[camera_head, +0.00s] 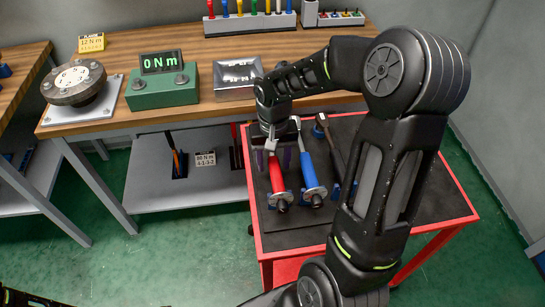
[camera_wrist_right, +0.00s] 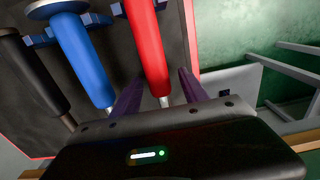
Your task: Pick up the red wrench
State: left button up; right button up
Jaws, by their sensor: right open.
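The red wrench (camera_head: 278,181) lies on the dark top of the red cart, its handle toward the cart's front edge. My right gripper (camera_head: 274,157) is over its far part, which it partly hides. In the right wrist view, the purple fingers of the right gripper (camera_wrist_right: 160,80) stand apart, one on each side of the red wrench (camera_wrist_right: 146,42) where its handle meets the thin metal shaft. The wrench's head is hidden behind the gripper body. My left gripper is not in view.
A blue wrench (camera_head: 308,170) lies close beside the red one, and also shows in the wrist view (camera_wrist_right: 82,55). A dark-handled tool (camera_head: 329,139) lies further right. The workbench (camera_head: 217,110) behind carries a green gauge box (camera_head: 162,88). The cart's front strip (camera_head: 290,238) is clear.

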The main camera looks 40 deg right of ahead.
jog(key=shift+c, duration=0.5)
grip_shut()
dwell(1.1)
